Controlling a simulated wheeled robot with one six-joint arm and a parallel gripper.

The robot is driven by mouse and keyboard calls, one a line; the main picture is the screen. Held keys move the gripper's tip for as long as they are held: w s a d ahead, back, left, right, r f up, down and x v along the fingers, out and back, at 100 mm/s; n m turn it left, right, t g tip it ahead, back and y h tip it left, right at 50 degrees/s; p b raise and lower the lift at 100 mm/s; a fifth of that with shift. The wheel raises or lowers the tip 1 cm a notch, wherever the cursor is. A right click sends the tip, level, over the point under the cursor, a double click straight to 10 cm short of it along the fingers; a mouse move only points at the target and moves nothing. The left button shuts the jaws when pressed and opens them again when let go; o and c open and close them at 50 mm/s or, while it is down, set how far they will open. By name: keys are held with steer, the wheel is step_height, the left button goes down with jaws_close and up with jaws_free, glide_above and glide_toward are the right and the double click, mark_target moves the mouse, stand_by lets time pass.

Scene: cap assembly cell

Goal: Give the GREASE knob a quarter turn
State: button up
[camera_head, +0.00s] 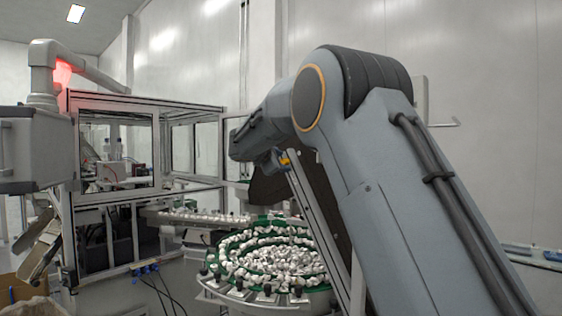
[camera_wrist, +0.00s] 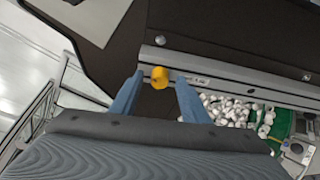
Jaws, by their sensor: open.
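The GREASE knob is a small yellow knob (camera_wrist: 160,77) on a grey metal rail in the wrist view. The knob shows between the fingertips, with a gap on each side. I cannot tell whether the tips reach around it in depth. In the head view a small yellow spot, likely the knob (camera_head: 284,160), shows beside the end of my arm.
A round green feeder bowl (camera_head: 228,243) full of white caps stands below the rail. A dark panel (camera_wrist: 215,35) lies behind the rail. A framed glass enclosure (camera_head: 150,102) stands at left, with a grey box (camera_head: 38,150) on an arm in front.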

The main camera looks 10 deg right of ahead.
steer(key=c, duration=1.1)
steer(key=shift+o, duration=0.2)
steer(key=m+b, duration=0.1)
steer(key=b, duration=0.4)
steer(key=shift+f, duration=0.3)
steer(key=shift+w+a+f+m+t+h+b, duration=0.15)
steer(key=shift+m+t+h+b, duration=0.6)
steer(key=shift+m+b, duration=4.1)
steer(key=shift+d+f+m+t+h+b, duration=0.2)
steer(key=shift+m+t+h+b, duration=0.45)
steer(key=shift+b, duration=8.35)
steer(key=shift+w+a+f+m+t+h+b, duration=0.2)
steer(key=shift+m+t+h+b, duration=0.55)
steer(key=shift+m+b, duration=4.15)
steer(key=n+h+b, duration=0.1)
steer(key=n+b, duration=0.2)
steer(key=b, duration=0.1)
steer(key=shift+s+g, duration=0.2)
steer(key=shift+g, duration=0.15)
